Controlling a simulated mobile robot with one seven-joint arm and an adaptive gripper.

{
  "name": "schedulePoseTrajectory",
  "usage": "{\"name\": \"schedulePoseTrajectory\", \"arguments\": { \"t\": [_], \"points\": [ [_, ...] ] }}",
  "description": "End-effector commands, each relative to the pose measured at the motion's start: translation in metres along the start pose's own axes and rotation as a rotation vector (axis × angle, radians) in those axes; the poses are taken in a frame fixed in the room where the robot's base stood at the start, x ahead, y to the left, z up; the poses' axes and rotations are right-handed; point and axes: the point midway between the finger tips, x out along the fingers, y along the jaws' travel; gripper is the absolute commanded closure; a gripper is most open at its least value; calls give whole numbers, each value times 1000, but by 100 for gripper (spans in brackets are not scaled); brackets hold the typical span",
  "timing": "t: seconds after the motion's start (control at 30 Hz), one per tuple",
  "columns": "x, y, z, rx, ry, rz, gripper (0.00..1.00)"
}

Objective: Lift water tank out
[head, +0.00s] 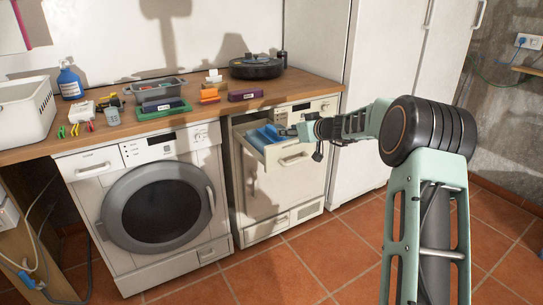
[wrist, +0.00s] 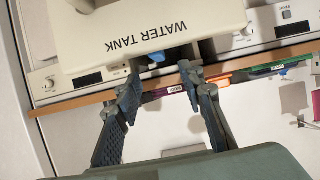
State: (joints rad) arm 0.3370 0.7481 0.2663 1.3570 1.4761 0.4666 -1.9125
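The water tank is a blue container (head: 262,138) inside a pulled-out cream drawer (head: 290,152) at the top of the right-hand appliance. In the wrist view, the drawer front (wrist: 100,50) carries the upside-down words WATER TANK. A small blue part (wrist: 157,57) shows just past the drawer's edge, between my fingertips. My gripper (head: 289,131) reaches over the drawer front from the right. In the wrist view, my gripper (wrist: 160,72) has its fingers apart, with a visible gap on both sides of the blue part. Most of the tank is hidden by the drawer.
A front-loading washer (head: 155,205) stands left of the appliance. The wooden counter (head: 205,108) above holds a grey bin (head: 158,91), a black round device (head: 256,68) and small boxes. A tall white cabinet (head: 375,80) stands to the right. The tiled floor in front is clear.

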Motion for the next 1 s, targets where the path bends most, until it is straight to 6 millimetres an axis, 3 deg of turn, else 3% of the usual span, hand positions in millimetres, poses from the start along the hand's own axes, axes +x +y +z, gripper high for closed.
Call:
{"name": "schedulePoseTrajectory", "arguments": {
  "t": [0.4, 0.7, 1.0],
  "points": [
    [47, 2, 0, 4, 9, -2, 64],
    [62, 3, 0, 2, 8, -1, 64],
    [96, 5, 2, 3, 8, 0, 64]
  ]
}}
